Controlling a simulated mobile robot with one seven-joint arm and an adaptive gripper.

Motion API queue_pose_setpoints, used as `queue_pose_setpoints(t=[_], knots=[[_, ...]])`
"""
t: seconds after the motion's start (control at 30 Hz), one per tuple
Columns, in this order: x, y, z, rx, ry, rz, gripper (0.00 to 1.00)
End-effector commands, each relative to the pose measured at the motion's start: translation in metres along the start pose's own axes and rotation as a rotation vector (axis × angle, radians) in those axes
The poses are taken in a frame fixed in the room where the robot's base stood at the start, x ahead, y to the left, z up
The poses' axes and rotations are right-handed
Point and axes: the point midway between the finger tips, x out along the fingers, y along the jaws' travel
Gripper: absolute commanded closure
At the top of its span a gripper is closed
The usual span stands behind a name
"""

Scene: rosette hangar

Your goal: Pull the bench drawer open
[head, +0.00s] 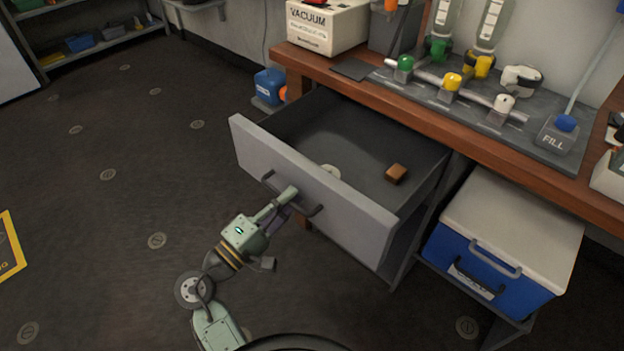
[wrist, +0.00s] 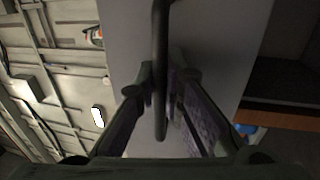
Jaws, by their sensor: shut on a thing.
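The bench drawer (head: 320,205) is a grey drawer under the wooden bench top, and it stands well open. Inside it lie a small brown block (head: 396,173) and a pale round object (head: 330,171) partly hidden behind the drawer front. A dark bar handle (head: 316,211) runs across the drawer front. My gripper (head: 284,200) is at the drawer front, shut on the handle. In the wrist view the dark handle (wrist: 161,60) passes between the two fingers of my gripper (wrist: 160,88), with the grey drawer front behind it.
A blue and white cooler box (head: 508,245) sits on a low shelf right of the drawer. The wooden bench top (head: 420,107) carries a vacuum box (head: 327,25) and a valve panel (head: 480,108). A blue container (head: 270,87) stands behind the drawer's left.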

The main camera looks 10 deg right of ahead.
Motion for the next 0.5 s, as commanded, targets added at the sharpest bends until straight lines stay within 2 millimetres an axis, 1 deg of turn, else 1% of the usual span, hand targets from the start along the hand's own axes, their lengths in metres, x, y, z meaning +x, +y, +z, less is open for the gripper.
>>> queue_pose_setpoints(t=[0.03, 0.2, 0.33, 0.5], knots=[[-0.013, 0.002, -0.001, 0.001, 0.004, -0.001, 1.0], [-0.046, 0.01, -0.001, 0.001, 0.003, 0.0, 1.0], [-0.064, 0.013, -0.001, 0.001, 0.002, 0.0, 1.0], [-0.077, 0.016, -0.001, 0.0, 0.001, 0.0, 1.0]])
